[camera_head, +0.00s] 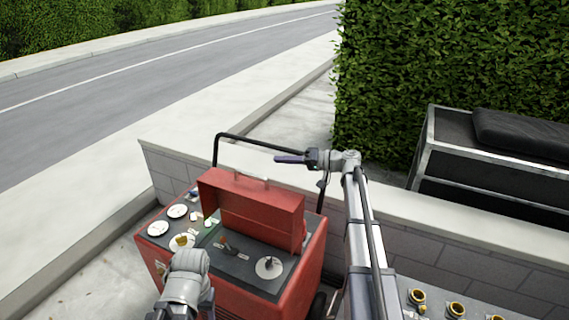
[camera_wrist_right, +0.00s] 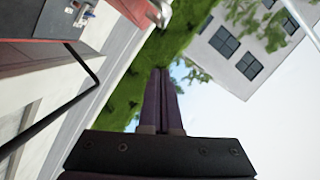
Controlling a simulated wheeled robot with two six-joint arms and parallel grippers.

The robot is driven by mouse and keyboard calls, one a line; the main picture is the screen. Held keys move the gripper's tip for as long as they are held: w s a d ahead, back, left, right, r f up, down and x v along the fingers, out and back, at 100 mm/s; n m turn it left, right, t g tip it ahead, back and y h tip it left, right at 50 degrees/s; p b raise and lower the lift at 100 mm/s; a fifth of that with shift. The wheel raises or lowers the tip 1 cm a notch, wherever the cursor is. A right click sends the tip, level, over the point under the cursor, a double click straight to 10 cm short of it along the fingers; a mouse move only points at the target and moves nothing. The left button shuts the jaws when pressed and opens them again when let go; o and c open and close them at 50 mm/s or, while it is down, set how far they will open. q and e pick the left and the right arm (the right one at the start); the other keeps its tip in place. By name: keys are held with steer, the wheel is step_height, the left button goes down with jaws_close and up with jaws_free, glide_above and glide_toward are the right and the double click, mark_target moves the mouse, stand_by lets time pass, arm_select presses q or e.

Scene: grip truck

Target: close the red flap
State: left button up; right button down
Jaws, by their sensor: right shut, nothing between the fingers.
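The red flap (camera_head: 250,206) stands raised on top of a red cart (camera_head: 309,262), tilted up, with a pale handle on its upper edge. The dark top panel (camera_head: 234,269) below it is uncovered. My right gripper (camera_head: 279,158) is shut and empty, above and just behind the flap's upper right side, pointing left and apart from it. Its closed fingers (camera_wrist_right: 161,75) also show in the right wrist view, with part of the red cart at the upper left. My left arm comes in at the bottom, over the cart's front; its gripper's fingers do not show.
A black tubular handle (camera_head: 256,140) rises behind the flap, close to my right gripper. White round plates (camera_head: 178,211) and small items lie on the cart's left part. A low wall (camera_head: 410,215) runs behind; a black case (camera_head: 490,155) stands beyond it.

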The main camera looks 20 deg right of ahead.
steer(key=a+f+b, duration=0.1)
steer(key=a, duration=0.1)
steer(key=a+f, duration=0.1)
steer(key=a, duration=0.2)
steer(key=a+f+b, duration=0.1)
steer(key=a, duration=0.1)
steer(key=shift+w+a+b, duration=0.25)
steer(key=shift+w+b, duration=0.05)
steer(key=shift+w, duration=0.1)
steer(key=shift+r, duration=0.1)
